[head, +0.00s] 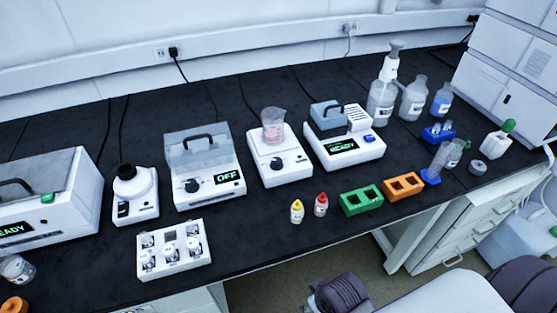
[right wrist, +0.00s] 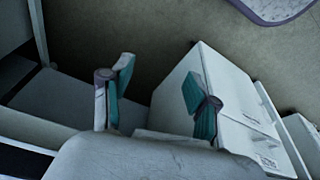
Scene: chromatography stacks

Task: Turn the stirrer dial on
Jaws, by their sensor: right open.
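The stirrer (head: 293,172) is a white box near the middle of the black bench in the head view. A beaker with pink liquid (head: 273,125) stands on its top plate. Its dark dial (head: 277,163) is on the sloped front face; its exact setting is too small to read. My right gripper (right wrist: 158,97) shows in the right wrist view with its two teal-padded fingers wide apart and nothing between them. It is away from the dial, with floor and white cabinets behind it. My left gripper is in neither view.
Left of the stirrer stands a lidded device (head: 207,190) with a dial and an OFF display. Right of it is a device with a green display (head: 340,147). Yellow-capped and red-capped small bottles (head: 297,212) (head: 321,205) and a green rack (head: 361,201) stand near the front edge.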

